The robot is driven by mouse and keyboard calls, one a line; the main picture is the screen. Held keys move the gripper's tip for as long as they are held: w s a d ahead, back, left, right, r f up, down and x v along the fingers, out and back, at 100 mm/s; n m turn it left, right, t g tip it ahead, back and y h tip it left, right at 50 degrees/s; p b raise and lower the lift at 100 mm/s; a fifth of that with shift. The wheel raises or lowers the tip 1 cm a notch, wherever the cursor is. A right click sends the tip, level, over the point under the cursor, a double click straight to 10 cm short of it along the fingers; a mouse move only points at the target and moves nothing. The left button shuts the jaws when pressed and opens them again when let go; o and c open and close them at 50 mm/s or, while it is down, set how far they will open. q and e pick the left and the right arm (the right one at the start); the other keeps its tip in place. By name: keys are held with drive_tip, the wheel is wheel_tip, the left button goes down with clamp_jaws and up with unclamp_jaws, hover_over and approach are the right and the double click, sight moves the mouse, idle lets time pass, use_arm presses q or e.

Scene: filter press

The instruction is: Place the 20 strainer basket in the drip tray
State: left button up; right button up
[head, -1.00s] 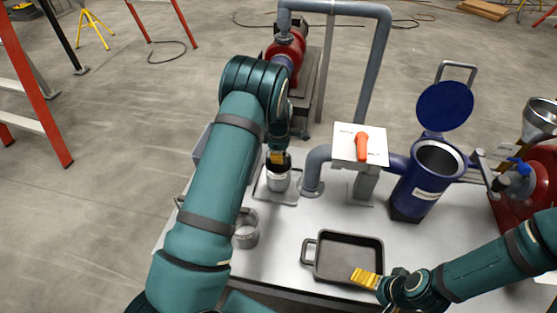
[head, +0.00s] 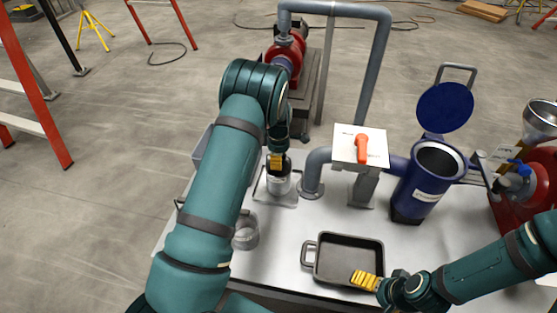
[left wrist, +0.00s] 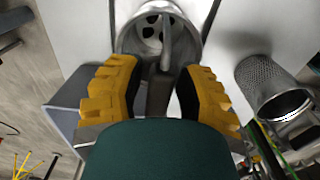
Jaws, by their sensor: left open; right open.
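A metal strainer basket with a label too small to read (head: 279,184) stands on a small plate in the head view. In the left wrist view, a metal basket with round holes and an upright handle (left wrist: 160,28) lies between the fingers. My left gripper (head: 276,162) is open right above it, with its yellow fingers on either side of the handle. A second, mesh basket (head: 245,234) stands nearer and to the left; it also shows in the left wrist view (left wrist: 268,80). The dark drip tray (head: 311,262) looks empty. My right gripper (head: 367,281) is open over its near right edge.
A blue strainer housing (head: 418,192) with its lid (head: 445,107) raised stands right of an orange valve handle (head: 361,148) and grey pipes. A grey bin (head: 201,148) is partly hidden behind my left arm. The bench (head: 285,225) is clear between the baskets and the tray.

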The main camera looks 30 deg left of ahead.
use_arm(q)
wheel_tip(320, 180, up, 12)
drive_tip(key=shift+f+p, duration=0.15)
drive_tip(key=shift+p, duration=1)
drive_tip(key=s+d+f+m+h, duration=0.2)
drive_tip(key=s+d+f+m, duration=0.8)
drive_tip(key=s+f, duration=0.4)
drive_tip(key=s+d+m+t+h, duration=0.1)
drive_tip(key=s+d+m, duration=0.8)
drive_tip(key=s, duration=0.4)
drive_tip(key=shift+s+d+t+h, duration=0.3)
drive_tip(key=shift+d+h, duration=0.1)
drive_tip(key=shift+d, duration=0.25)
drive_tip(key=shift+a+r, duration=0.1)
drive_tip(key=shift+a, duration=0.05)
